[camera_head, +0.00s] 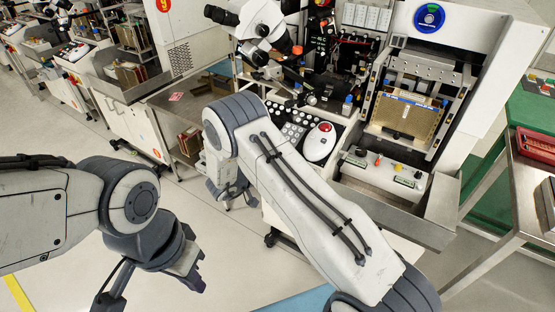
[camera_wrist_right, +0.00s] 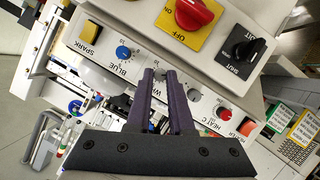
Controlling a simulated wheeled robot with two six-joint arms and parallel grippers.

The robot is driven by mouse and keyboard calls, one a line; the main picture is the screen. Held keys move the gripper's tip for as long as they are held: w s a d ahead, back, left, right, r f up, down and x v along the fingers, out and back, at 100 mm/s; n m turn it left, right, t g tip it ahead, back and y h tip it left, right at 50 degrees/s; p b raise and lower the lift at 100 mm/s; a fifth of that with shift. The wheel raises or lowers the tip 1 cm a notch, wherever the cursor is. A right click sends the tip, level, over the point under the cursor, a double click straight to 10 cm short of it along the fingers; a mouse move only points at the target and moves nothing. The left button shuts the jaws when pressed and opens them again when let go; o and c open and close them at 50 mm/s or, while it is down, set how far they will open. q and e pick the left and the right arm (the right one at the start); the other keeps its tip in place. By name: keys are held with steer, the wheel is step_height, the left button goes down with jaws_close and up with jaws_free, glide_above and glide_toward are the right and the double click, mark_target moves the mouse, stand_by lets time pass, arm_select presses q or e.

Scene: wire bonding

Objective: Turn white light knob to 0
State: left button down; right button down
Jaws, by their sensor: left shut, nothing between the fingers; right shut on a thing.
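In the right wrist view, my right gripper (camera_wrist_right: 160,78) reaches a white control panel (camera_wrist_right: 207,97) with both fingers close together. They are shut on the white light knob, which is mostly hidden between the fingertips. Only part of a label starting with "W" shows between the fingers, so the knob's setting cannot be read. My left gripper (camera_head: 192,272) hangs over bare floor at the lower left, shut and empty, away from any machine.
A blue knob (camera_wrist_right: 123,52) is left of the fingers and a red heat knob (camera_wrist_right: 222,113) is right. A large red switch (camera_wrist_right: 194,12) and a black switch (camera_wrist_right: 242,49) sit above. A microscope (camera_head: 255,22) and bonding machine (camera_head: 408,105) stand beyond my arm. Floor around my left gripper is clear.

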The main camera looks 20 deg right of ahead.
steer(key=shift+f+n+g+h, duration=0.1)
steer(key=shift+n+g+h, duration=0.3)
steer(key=shift+n, duration=0.4)
steer(key=shift+w, duration=0.1)
steer(key=c, duration=0.8)
jaws_free()
steer(key=shift+a, duration=0.1)
steer(key=b+v, duration=0.1)
steer(key=v, duration=0.9)
steer(key=shift+a, duration=0.2)
